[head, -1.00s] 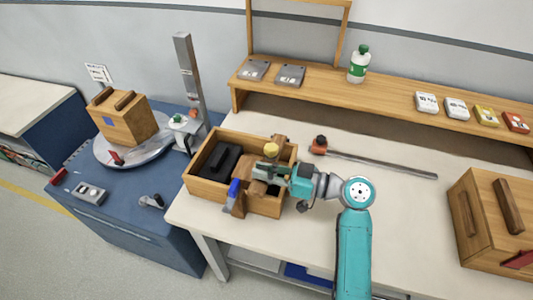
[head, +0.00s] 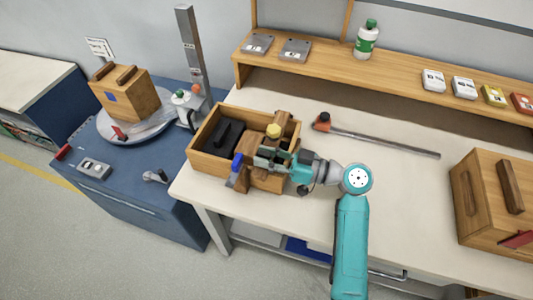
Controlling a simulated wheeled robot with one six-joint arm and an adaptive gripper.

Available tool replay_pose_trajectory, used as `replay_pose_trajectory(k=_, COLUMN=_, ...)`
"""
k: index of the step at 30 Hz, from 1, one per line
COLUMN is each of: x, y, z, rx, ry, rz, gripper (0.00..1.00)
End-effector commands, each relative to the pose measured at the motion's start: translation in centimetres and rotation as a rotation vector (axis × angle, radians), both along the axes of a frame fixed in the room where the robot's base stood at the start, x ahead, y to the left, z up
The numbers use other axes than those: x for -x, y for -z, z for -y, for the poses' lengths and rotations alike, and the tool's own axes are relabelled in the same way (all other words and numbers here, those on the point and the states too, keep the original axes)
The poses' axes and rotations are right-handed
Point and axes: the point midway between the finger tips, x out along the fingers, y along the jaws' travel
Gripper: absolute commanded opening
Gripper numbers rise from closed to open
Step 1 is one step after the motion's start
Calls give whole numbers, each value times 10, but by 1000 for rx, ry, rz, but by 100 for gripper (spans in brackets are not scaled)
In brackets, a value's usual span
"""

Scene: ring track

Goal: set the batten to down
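I cannot tell for certain which part is the batten. An open wooden box (head: 209,168) stands at the left end of the pale workbench. It holds a black block (head: 228,135) on its left side. Brown wooden pieces (head: 240,178) sit across its right side, with a yellow knob (head: 273,131) and a blue-tipped handle (head: 237,162). My gripper (head: 266,157) is over the right part of this box, among the brown pieces and just below the yellow knob. Its fingers are small and partly hidden against the wood, so its opening and any contact are unclear.
A rod with an orange-red end (head: 380,141) lies on the bench (head: 390,200). A lidded wooden box (head: 480,210) stands at right. A shelf (head: 400,73) behind holds a bottle (head: 367,40) and small packs. At left, a blue cabinet (head: 130,190) carries a turntable (head: 160,130) with a box.

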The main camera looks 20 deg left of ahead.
Motion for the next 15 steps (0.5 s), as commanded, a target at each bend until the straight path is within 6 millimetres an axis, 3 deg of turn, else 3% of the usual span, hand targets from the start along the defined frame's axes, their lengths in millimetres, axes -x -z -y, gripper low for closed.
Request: replay_pose_trajectory(k=15, x=-2, y=-1, z=0, rx=0, ry=4, rz=2, gripper=42)
